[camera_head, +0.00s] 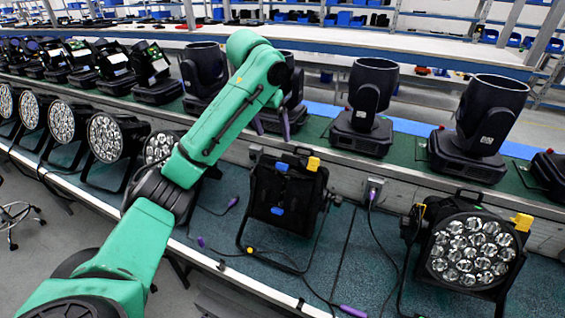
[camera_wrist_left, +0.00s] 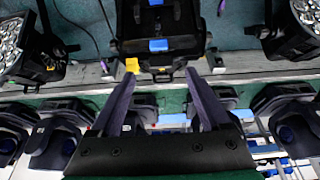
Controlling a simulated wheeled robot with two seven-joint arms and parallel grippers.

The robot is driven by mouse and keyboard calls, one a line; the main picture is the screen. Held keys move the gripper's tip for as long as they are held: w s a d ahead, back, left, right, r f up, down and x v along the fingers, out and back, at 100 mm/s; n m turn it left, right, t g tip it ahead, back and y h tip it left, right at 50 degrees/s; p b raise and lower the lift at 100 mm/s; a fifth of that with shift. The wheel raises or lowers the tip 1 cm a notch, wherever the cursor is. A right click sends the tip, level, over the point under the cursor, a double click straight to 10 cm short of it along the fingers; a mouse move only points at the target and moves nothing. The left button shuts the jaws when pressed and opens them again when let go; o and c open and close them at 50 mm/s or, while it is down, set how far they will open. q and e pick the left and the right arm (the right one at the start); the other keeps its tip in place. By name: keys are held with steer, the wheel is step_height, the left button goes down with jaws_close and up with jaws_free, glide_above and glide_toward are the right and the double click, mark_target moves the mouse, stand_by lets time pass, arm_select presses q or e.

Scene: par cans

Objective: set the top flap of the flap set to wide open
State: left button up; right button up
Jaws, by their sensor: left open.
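The flap set (camera_head: 290,190) is a black square unit on the front of the middle par can. Its dark flaps cover the front, and no lens shows. One blue tab (camera_head: 282,167) is near its top edge and another blue tab (camera_head: 277,211) is lower down. In the left wrist view the flap set (camera_wrist_left: 185,22) appears upside down at the top centre, its upper blue tab (camera_wrist_left: 158,45) near the fingers. My left gripper (camera_head: 271,123) is open and empty, above and apart from the flap set. Its purple fingers (camera_wrist_left: 160,78) point toward it. My right gripper is not in view.
A yellow tag (camera_head: 313,163) sits at the can's top right corner. A par can with bare lenses (camera_head: 470,250) stands at right, others at left. Black moving-head lights (camera_head: 365,105) line the shelf behind. Cables (camera_head: 375,230) lie on the teal bench (camera_head: 340,265).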

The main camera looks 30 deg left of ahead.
mark_target(282, 164)
arm_select(q)
steer(key=p+x, duration=0.4)
steer(key=x, duration=0.9)
steer(key=shift+d+f+p, duration=0.15)
steer(key=shift+f+p, duration=0.15)
steer(key=shift+f, duration=0.05)
steer(key=shift+w+f, duration=0.15)
steer(key=shift+f, duration=0.2)
jaws_close()
steer(key=shift+w+r+g, duration=0.3)
steer(key=shift+w, duration=0.05)
steer(key=shift+w+g, duration=0.15)
steer(key=shift+g, duration=0.25)
